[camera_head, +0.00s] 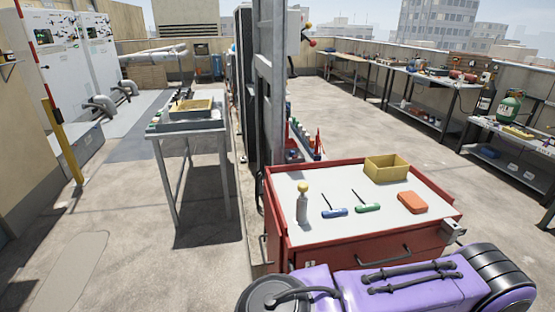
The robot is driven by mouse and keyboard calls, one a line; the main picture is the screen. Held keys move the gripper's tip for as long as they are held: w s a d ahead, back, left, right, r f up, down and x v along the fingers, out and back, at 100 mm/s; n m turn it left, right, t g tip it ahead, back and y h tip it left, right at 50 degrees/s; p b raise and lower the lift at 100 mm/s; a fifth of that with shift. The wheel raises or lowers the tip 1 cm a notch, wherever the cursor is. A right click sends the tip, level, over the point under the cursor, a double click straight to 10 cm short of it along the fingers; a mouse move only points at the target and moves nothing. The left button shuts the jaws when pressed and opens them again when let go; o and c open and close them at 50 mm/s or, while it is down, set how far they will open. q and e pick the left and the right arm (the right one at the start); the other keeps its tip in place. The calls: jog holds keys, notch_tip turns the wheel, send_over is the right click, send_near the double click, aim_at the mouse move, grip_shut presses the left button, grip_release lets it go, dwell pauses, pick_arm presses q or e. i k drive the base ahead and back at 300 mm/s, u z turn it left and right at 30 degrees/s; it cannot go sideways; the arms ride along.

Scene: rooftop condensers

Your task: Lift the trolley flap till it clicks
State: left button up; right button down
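The red trolley (340,247) stands just ahead, right of the middle, with a pale grey top and dark handles on its front. A small grey metal bracket (453,232) sticks out at its front right corner. I cannot make out a raised flap; the trolley's right side and lower front are largely hidden. On the top lie a yellow bin (386,168), an orange-red block (412,202), a green-handled tool (368,207), a blue-handled tool (334,212) and an upright grey bottle with a yellow cap (302,204). Neither gripper shows in view.
A grey post (270,90) rises behind the trolley's left corner. A grey table (188,130) with a tray stands to the left. Open floor lies between trolley and benches.

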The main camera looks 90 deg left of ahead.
aim_at(274, 234)
jog(key=z, duration=0.05)
jog(key=k, duration=0.1)
jog(key=u, duration=2.75)
jog(key=i, duration=0.5)
jog(key=u, duration=0.5)
jog(key=k, duration=1.05)
jog(key=z, duration=0.6)
jog(key=i, duration=0.95)
jog(key=z, duration=0.15)
